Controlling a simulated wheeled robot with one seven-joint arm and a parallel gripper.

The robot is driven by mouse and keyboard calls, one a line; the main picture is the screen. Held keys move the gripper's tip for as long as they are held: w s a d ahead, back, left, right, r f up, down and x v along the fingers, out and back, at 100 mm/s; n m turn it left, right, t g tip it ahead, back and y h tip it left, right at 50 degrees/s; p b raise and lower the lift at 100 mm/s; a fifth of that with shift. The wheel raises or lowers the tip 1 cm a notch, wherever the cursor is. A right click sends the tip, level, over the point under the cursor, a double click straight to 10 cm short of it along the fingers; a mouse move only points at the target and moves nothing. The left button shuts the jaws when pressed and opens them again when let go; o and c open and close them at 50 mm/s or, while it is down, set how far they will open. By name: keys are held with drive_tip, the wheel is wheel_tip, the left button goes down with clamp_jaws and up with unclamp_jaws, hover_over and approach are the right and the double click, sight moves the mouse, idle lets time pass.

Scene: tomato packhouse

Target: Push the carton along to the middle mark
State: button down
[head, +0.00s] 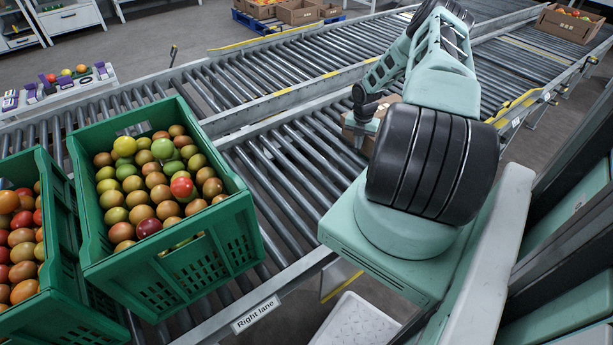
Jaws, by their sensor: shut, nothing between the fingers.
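A brown cardboard carton (351,133) sits on the rollers of the near conveyor, at the middle of the view. My arm hides most of it on the right. My gripper (364,113) is shut and empty, pointing down at the carton. It overlaps the carton's upper part in this view, and I cannot tell whether it touches. I cannot make out a middle mark for certain; my arm covers part of the lane.
A green crate of mixed tomatoes (222,221) stands on the near conveyor at left, with another green crate (62,282) beside it. Bare rollers (285,180) lie between the crate and the carton. A "Right lane" label (255,314) is on the front rail.

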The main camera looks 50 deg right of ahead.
drive_tip(key=s+d+b, duration=0.1)
drive_tip(key=d+b, duration=0.1)
drive_tip(key=d, duration=0.1)
drive_tip(key=s+d+b, duration=0.1)
drive_tip(key=d+b, duration=0.4)
drive_tip(key=d, duration=0.2)
drive_tip(key=shift+s+d+f, duration=0.1)
drive_tip(key=shift+s+f, duration=0.15)
drive_tip(key=shift+s, duration=0.15)
drive_tip(key=shift+s+d+r+b, duration=0.15)
drive_tip(key=shift+d+r+b, duration=0.05)
drive_tip(key=shift+d+b, duration=0.35)
